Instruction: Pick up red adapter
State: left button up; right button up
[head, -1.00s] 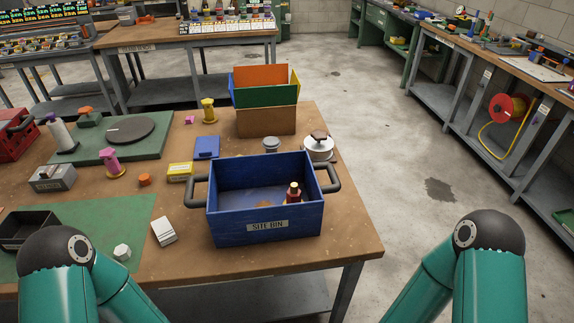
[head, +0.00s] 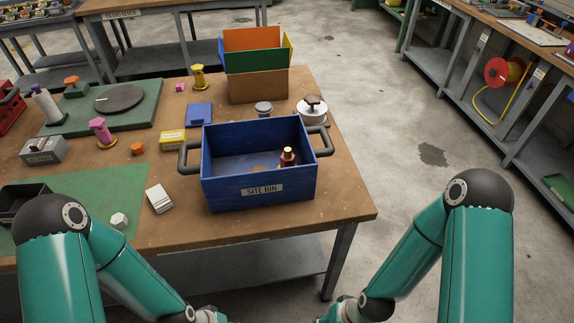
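The bin sits on the wooden table with dark handles at both sides. Both my arms reach down past the bottom edge of the head view, in front of the table. My left and right grippers are out of the picture.
A bin with orange, green and blue panels (head: 257,85) stands behind the blue bin.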

aim_at(288, 159)
jog(key=z, duration=0.9)
jog(key=i, duration=0.15)
jog(key=u, duration=2.8)
jog(key=k, duration=1.8)
jog(key=z, duration=0.6)
jog(key=i, duration=1)
jog(key=z, duration=0.05)
